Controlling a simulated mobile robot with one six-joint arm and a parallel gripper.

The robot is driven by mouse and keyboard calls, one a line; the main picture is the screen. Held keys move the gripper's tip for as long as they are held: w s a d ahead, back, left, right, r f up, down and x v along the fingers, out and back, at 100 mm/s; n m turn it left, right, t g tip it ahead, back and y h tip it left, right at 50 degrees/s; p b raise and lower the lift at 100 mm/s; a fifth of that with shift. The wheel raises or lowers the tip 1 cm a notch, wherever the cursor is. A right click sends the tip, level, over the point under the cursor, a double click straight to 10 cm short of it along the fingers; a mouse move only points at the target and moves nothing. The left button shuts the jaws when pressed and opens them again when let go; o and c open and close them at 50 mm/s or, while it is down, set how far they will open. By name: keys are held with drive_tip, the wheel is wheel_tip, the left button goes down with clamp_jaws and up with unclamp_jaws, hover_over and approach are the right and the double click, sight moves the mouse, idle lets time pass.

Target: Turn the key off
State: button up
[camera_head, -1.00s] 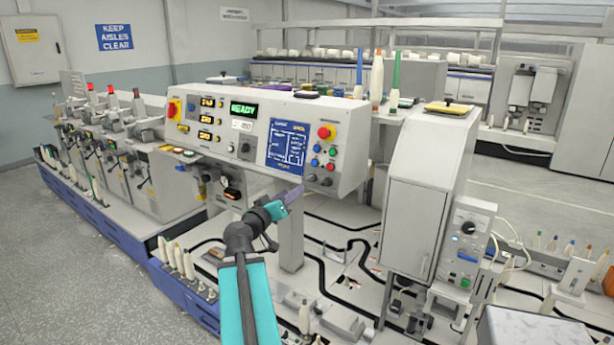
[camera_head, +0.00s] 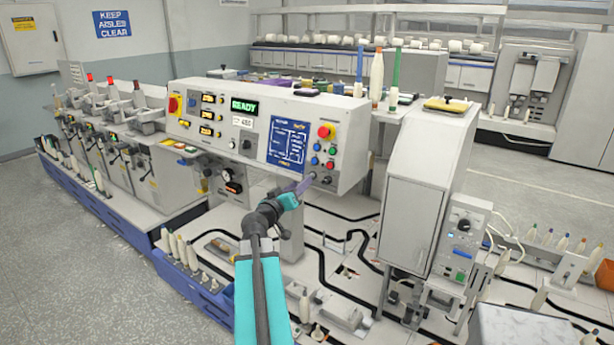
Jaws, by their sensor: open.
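The control panel (camera_head: 225,160) is a light grey box across the middle of the view, and its green display reads READY. A small dark key switch (camera_head: 327,180) sits at the panel's lower right, below the coloured buttons. It is too small to tell which way the key points. My gripper (camera_head: 310,180), with purple fingers on a teal wrist, reaches up to the panel's lower edge. Its tips are just left of the key switch in the picture. The gripper is open; whether its tips touch the key cannot be told.
A red stop knob (camera_head: 324,132) and several coloured buttons sit above the key switch. A tall grey cabinet (camera_head: 410,215) stands to the right of the arm. Bobbins on blue trays (camera_head: 190,295) stand at the lower left. The grey floor at the left is clear.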

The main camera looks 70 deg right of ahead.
drive_tip(key=shift+s+d+p, duration=0.2)
drive_tip(key=shift+d+p, duration=0.35)
drive_tip(key=shift+d, duration=0.9)
drive_tip(key=shift+s+d+p, duration=0.15)
drive_tip(key=shift+d+p, duration=0.4)
drive_tip(key=shift+d, duration=0.9)
clamp_jaws()
drive_tip(key=shift+f, duration=0.1)
